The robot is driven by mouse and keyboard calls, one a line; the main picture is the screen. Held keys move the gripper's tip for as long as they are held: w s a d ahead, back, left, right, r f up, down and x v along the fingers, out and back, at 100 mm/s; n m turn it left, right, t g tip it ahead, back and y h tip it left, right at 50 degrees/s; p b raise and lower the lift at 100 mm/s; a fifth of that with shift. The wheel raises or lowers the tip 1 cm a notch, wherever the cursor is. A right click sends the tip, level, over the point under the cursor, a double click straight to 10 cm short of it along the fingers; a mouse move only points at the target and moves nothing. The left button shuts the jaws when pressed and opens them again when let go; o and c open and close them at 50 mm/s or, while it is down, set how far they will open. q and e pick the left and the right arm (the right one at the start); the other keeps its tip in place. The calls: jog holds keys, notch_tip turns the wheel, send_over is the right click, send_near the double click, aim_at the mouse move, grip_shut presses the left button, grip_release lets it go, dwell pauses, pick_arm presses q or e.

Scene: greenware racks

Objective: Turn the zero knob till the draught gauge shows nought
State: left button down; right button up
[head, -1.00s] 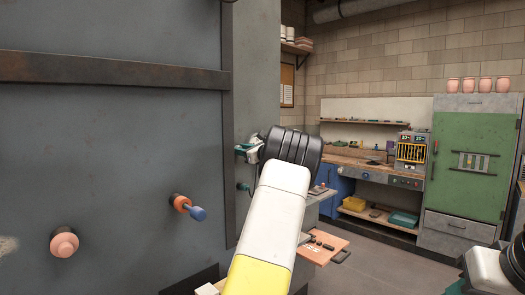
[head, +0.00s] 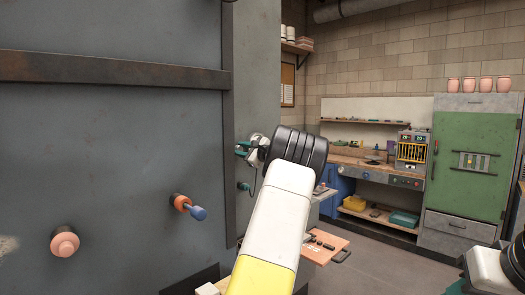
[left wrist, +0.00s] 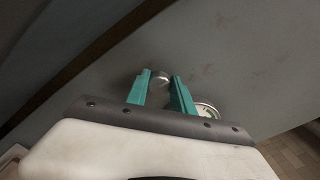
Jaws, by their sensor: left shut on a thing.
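My left gripper (head: 241,149) is at the side face of the big grey kiln-like body in the head view, partly behind my own wrist. In the left wrist view its two teal fingers (left wrist: 160,76) stand on either side of a small round metal knob (left wrist: 160,81) on the grey wall, and are shut on it. A round gauge with a pale face (left wrist: 207,110) is just right of the fingers. The right finger and my gripper body hide most of it, so its needle cannot be read.
An orange-and-blue fitting (head: 188,206) and a pink round plug (head: 64,242) stick out of the grey front face (head: 120,130). A workbench (head: 370,170) and green cabinet (head: 462,155) stand farther back.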

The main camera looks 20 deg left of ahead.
dwell(0.3)
pick_arm(q)
jog(key=c, duration=1.1)
grip_release()
jog(key=v, duration=0.8)
